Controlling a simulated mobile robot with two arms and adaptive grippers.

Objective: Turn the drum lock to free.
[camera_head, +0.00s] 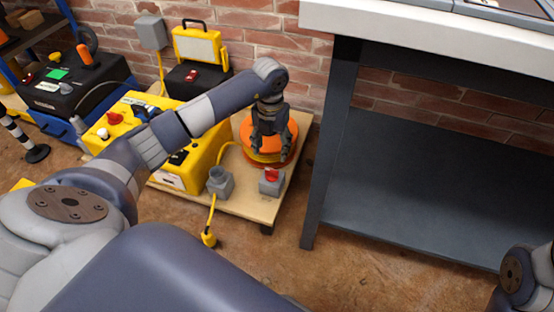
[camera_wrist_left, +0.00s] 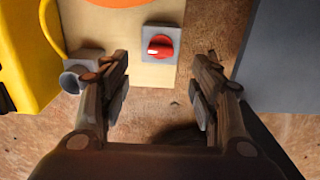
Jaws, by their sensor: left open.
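The drum lock appears as a red knob (camera_head: 271,175) on a small grey box (camera_head: 270,187) at the front right of a wooden pallet board. The red knob also shows in the left wrist view (camera_wrist_left: 161,46), ahead of and between the fingertips. An orange cable drum (camera_head: 291,140) stands just behind it. My left gripper (camera_head: 271,153) is open and empty, pointing down in front of the drum and, in the picture, just above the knob. The wrist view shows its fingers (camera_wrist_left: 163,64) spread apart, with no contact on the knob. My right gripper is out of view.
A yellow case (camera_head: 202,160) stands left of the drum, with a grey socket (camera_head: 220,182) at the pallet's front edge. A yellow plug (camera_head: 209,238) hangs on a cable. A dark bench frame (camera_head: 322,150) stands close on the right.

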